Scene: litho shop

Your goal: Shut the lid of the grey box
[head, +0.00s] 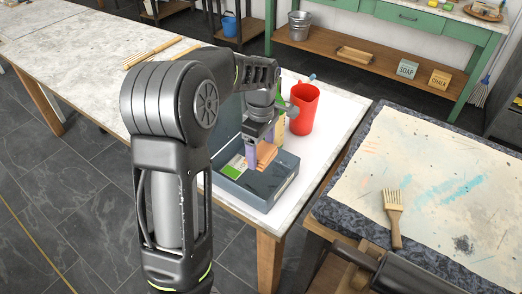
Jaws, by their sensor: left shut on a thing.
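The grey box (265,198) stands near the front right corner of the pale table. Its lid (227,122) is up at the back left, partly hidden behind my left arm. My left gripper (261,150) points down over the box's open inside. It is shut on a tan, wood-coloured piece (266,155), which is low over or in the box; I cannot tell whether it touches the bottom. A green and white item (234,168) lies in the box's left part. My right gripper is not in view.
A red cup (303,110) stands just behind the box to the right. Wooden sticks or brushes (150,54) lie farther back on the table. At right, a stone slab (343,213) bears a stained sheet and a brush (394,215); a dark roller (415,276) is in front.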

